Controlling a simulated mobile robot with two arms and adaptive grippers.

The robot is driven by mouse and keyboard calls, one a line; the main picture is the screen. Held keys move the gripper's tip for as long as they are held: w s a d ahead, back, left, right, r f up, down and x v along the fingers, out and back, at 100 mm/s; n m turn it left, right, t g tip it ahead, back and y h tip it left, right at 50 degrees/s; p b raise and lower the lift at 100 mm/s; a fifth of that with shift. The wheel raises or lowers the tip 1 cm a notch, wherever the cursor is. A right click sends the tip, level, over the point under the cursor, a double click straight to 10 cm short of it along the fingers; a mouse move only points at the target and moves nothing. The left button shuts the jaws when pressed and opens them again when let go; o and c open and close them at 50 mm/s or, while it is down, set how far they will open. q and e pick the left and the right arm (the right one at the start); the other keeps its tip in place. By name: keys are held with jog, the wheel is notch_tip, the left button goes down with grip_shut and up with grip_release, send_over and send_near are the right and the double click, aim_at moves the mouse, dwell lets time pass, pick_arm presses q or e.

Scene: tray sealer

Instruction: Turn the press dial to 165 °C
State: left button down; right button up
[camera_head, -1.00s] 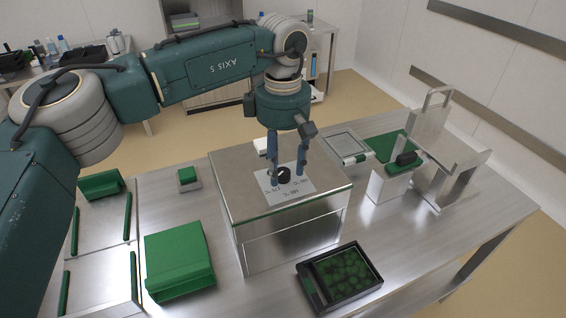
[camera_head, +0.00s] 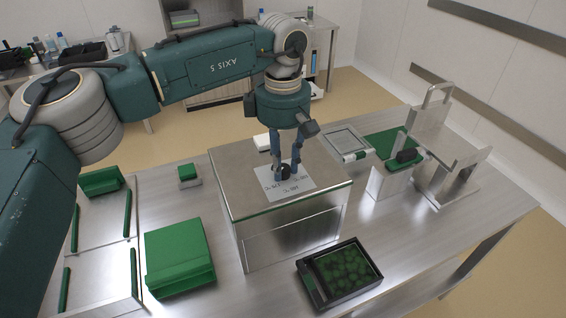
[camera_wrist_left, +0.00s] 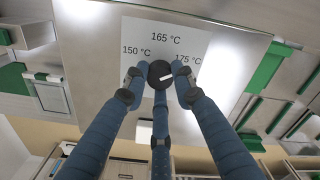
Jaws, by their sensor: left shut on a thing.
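The black press dial (camera_head: 285,170) sits on a white label card (camera_head: 296,183) on top of the steel press (camera_head: 235,190). In the left wrist view the dial (camera_wrist_left: 160,74) shows a white mark pointing right, roughly toward 175 °C. The card there (camera_wrist_left: 165,28) reads 150 °C at left, 165 °C in the middle and 175 °C at right. My left gripper (camera_head: 286,172) points down and its blue fingers are shut around the dial; it also shows in the left wrist view (camera_wrist_left: 160,80). My right gripper is not in view.
A black tray with green contents (camera_head: 340,274) stands in front of the press. A green box (camera_head: 178,258) stands to its left. The table's right front is clear.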

pick_arm(q)
jog(key=n+b, duration=0.1)
jog(key=n, duration=0.2)
jog(key=n+b, duration=0.1)
jog(key=n, duration=0.1)
jog(key=shift+n, duration=0.3)
jog(key=n+b, duration=0.2)
jog(key=n, duration=0.3)
jog(key=shift+n, duration=0.3)
jog(key=shift+r, duration=0.1)
jog(key=c, duration=1.4)
grip_release()
